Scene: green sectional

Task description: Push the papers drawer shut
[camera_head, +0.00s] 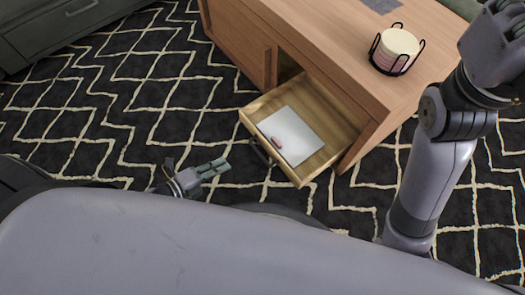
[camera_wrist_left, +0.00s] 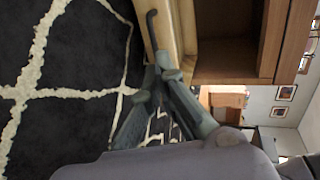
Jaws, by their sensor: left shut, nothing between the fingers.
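The papers drawer (camera_head: 322,163) is pulled out of the wooden table in the head view. My left gripper (camera_head: 226,164) is shut and empty, just left of the drawer front, with a gap to the handle in the head view. In the left wrist view my left gripper (camera_wrist_left: 157,76) points toward the drawer front.
The wooden table (camera_head: 310,40) holds a black wire holder with round pale coasters (camera_head: 395,52). Another opening shows beside the drawer. A black patterned rug (camera_head: 130,90) covers the floor, clear left of the drawer.

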